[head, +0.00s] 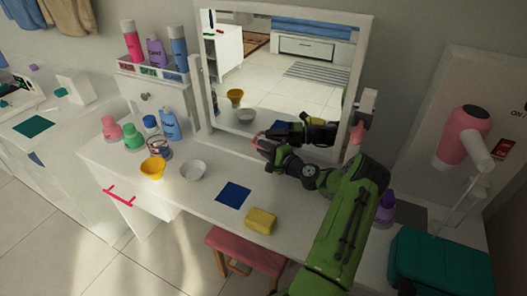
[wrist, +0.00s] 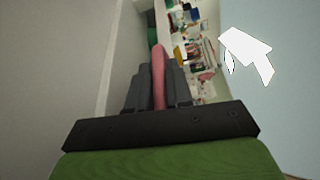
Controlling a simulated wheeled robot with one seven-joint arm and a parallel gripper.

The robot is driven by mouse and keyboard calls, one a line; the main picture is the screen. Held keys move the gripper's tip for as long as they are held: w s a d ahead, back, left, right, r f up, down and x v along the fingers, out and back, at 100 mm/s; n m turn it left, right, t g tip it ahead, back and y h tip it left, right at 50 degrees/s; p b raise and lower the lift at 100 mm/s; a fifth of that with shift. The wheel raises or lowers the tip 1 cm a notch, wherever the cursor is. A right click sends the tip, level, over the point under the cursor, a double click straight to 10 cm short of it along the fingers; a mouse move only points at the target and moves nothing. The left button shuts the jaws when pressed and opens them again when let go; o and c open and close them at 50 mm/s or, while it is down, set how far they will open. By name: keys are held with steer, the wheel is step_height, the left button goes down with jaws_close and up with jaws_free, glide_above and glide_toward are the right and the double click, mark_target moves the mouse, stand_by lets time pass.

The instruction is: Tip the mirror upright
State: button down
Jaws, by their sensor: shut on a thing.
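The mirror (head: 280,75) is a large pane in a white frame, held between white posts at the back of the white vanity (head: 215,210). It reflects the floor, a rug and a low drawer unit; its exact tilt is hard to judge. My gripper (head: 263,145) is at the mirror's lower edge, in front of the glass, with my arm reaching in from the right. In the wrist view, the dark fingers are shut on a long pink bar (wrist: 158,75). A bit of pink also shows by the fingertips in the head view; the rest is hidden.
A yellow bowl (head: 153,168), a grey bowl (head: 193,170), a blue cloth (head: 233,195) and a yellow sponge (head: 261,220) lie on the vanity. Several bottles stand at left. A pink hair dryer (head: 462,135) and teal case (head: 440,265) are at right.

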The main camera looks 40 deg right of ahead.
steer(key=c, duration=1.1)
jaws_free()
steer(key=s, duration=0.5)
steer(key=s+r+p, duration=0.1)
steer(key=s, duration=0.4)
steer(key=s+p, duration=0.1)
steer(key=s, duration=0.4)
steer(key=shift+s+a+r, duration=0.15)
steer(key=shift+s+a, duration=0.15)
steer(key=shift+s, duration=0.1)
steer(key=shift+w, duration=0.1)
